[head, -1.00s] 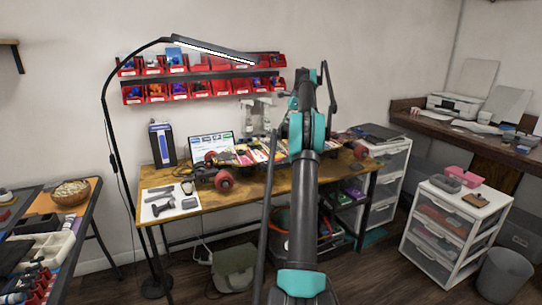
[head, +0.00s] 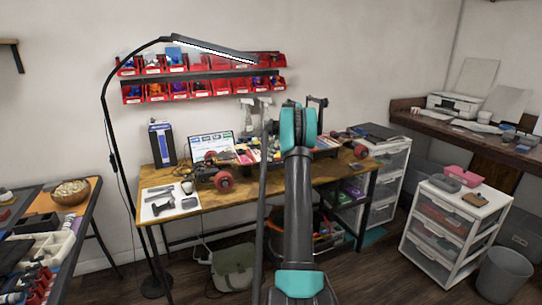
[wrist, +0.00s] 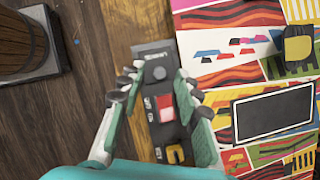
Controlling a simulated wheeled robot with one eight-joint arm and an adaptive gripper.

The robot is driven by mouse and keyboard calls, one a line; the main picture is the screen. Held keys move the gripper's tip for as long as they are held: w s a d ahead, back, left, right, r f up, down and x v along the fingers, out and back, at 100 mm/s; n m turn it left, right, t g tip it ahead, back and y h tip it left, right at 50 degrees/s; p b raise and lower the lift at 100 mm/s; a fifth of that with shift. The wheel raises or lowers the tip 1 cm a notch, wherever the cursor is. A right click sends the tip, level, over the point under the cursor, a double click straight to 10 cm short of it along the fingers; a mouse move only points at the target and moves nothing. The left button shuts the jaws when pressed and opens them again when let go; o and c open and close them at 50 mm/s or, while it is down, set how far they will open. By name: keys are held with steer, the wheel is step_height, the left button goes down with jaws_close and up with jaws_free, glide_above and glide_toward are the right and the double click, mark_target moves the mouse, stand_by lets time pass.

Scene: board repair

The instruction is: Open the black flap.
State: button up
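In the wrist view, a flat black rectangular panel (wrist: 275,113), which looks like the black flap, lies flush on a colourful patterned board (wrist: 205,78). It looks closed. My gripper (wrist: 160,88) is left of the panel, with its two fingers spread apart. Between and beneath the fingers is a dark control strip (wrist: 158,73) with a round knob, a red switch and a yellow part. Nothing is clearly gripped, and I cannot tell whether the fingers touch the strip. In the head view, my arm hides the gripper and much of the board on the workbench (head: 240,196).
A round, dark reddish-brown thing (wrist: 22,42) is at the wrist view's upper left. A yellow and black part (wrist: 297,46) sits near the panel. On the bench are a laptop (head: 210,145), a white tool mat (head: 168,204) and a wheel (head: 223,182). A lamp (head: 215,50) arches above.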

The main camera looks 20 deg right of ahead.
mark_target(263, 164)
steer(key=shift+f, duration=0.1)
steer(key=shift+c, duration=0.6)
jaws_close()
steer(key=shift+a, duration=0.1)
steer(key=a+h, duration=0.1)
steer(key=h, duration=0.1)
steer(key=a+r+h, duration=0.1)
steer(key=shift+r+h, duration=0.15)
steer(key=shift+h, duration=0.25)
steer(key=h, duration=0.1)
steer(key=a+h, duration=0.1)
steer(key=h, duration=0.1)
steer(key=a+h, duration=0.1)
steer(key=shift+a+r+n, duration=0.1)
steer(key=shift+r+n, duration=0.15)
steer(key=shift+n, duration=0.05)
steer(key=shift+s+a+f+n+t+h, duration=0.15)
steer(key=shift+a+f+h, duration=0.4)
steer(key=shift+h, duration=1.1)
steer(key=shift+w+a+f+n+t+h, duration=0.1)
steer(key=shift+a+t+h, duration=0.1)
steer(key=shift+a+h, duration=1.15)
steer(key=shift+s+a+f+n+t+h, duration=0.15)
steer(key=shift+a+f+h, duration=0.2)
steer(key=shift+h, duration=1.65)
